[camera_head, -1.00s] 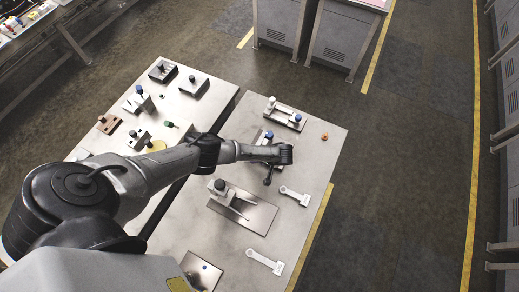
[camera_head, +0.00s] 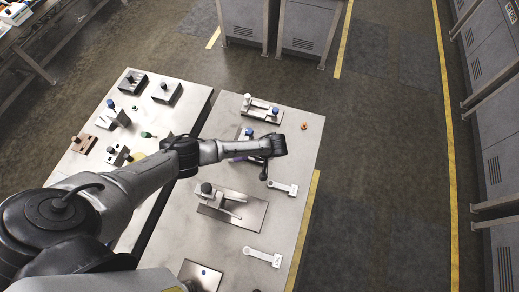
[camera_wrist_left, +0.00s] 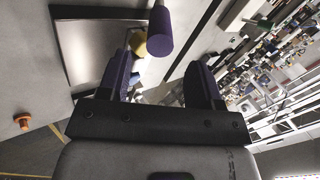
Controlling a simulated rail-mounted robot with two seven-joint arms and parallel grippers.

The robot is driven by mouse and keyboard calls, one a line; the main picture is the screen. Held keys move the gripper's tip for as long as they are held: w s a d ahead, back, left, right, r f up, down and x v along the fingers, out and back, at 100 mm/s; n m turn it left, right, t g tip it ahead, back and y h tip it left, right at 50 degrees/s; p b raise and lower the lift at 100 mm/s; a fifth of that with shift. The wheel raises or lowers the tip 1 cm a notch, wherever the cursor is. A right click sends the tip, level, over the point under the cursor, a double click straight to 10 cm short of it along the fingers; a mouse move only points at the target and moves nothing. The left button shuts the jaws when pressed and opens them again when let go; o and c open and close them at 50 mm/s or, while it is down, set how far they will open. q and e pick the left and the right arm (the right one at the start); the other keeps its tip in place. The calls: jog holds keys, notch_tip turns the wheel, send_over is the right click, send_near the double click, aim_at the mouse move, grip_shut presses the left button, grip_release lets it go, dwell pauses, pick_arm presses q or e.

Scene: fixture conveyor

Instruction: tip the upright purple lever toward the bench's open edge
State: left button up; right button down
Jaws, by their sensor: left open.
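The purple lever (camera_wrist_left: 160,32) shows in the left wrist view as a thick purple cylinder with a flat round end. It lies between the lines of my left gripper's two dark fingers, near their tips. My left gripper (camera_wrist_left: 160,72) is open, and I cannot tell whether either finger touches the lever. In the head view my left gripper (camera_head: 266,166) is over the right-hand bench (camera_head: 215,235), near the middle of its length. My arm hides most of the lever's fixture there. My right gripper is in neither view.
A clamp fixture (camera_head: 262,108) stands behind my gripper, and another on a plate (camera_head: 232,209) stands in front. An orange knob (camera_head: 304,126) sits at the back right. The floor beyond that edge is clear.

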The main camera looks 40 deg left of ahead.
pick_arm(q)
jog(key=v, duration=0.7)
jog(key=shift+c, duration=0.3)
